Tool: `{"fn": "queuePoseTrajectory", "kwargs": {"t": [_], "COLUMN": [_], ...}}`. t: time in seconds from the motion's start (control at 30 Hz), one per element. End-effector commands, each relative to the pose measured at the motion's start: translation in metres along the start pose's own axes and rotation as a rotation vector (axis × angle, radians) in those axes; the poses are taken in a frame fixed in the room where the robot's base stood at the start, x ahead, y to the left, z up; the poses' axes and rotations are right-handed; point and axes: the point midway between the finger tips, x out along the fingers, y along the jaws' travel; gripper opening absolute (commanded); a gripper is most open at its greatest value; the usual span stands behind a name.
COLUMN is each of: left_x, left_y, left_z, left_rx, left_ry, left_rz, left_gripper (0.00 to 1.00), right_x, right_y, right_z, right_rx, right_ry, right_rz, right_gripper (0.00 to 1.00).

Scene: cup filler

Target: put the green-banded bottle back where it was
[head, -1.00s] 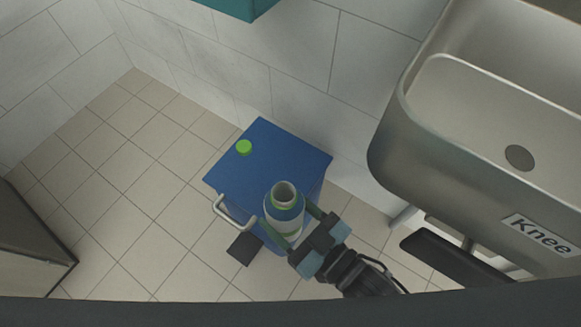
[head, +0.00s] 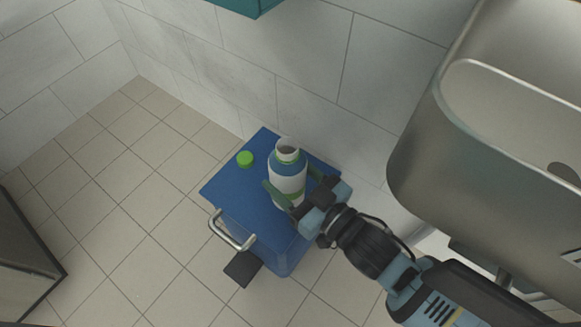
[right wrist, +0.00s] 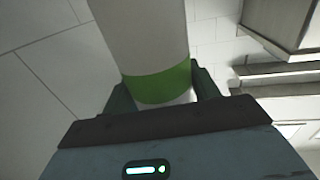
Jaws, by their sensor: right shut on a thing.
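A green cap (head: 245,159) lies on the box top, left of the bottle. My left gripper is not in view.
The blue box (head: 235,190) has a metal handle (head: 231,231) and a dark pedal (head: 242,268) at its front. A steel sink (head: 430,150) stands at the right. A teal cabinet (head: 250,5) hangs above. Tiled floor (head: 130,220) is clear at the left.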

Motion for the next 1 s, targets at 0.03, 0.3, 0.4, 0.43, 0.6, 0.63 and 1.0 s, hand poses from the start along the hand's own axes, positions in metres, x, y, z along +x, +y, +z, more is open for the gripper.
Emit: {"fn": "queuePoseTrajectory", "kwargs": {"t": [0.03, 0.3, 0.4, 0.43, 0.6, 0.63, 1.0], "left_x": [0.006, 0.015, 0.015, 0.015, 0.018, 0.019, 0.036], "left_y": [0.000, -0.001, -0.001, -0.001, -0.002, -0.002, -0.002], "left_z": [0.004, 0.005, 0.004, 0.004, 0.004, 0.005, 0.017], "left_rx": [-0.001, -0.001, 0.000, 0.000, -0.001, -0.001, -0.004], "left_ry": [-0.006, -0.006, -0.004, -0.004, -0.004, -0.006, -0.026], "left_rz": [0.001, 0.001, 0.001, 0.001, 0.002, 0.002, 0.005], "left_gripper": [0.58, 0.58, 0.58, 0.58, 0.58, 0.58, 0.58], "right_x": [0.007, 0.026, 0.026, 0.026, 0.032, 0.034, 0.032], "right_y": [0.008, 0.027, 0.028, 0.028, 0.034, 0.036, 0.034], "right_z": [0.004, 0.005, 0.004, 0.004, 0.005, 0.007, 0.040], "right_rx": [-0.003, 0.000, 0.001, 0.001, 0.000, 0.000, 0.000], "right_ry": [0.000, -0.002, -0.001, -0.001, 0.000, -0.001, -0.001], "right_rz": [0.000, 0.000, 0.000, 0.000, 0.000, 0.000, 0.000], "right_gripper": [0.20, 0.20, 0.20, 0.20, 0.20, 0.20, 0.20]}}
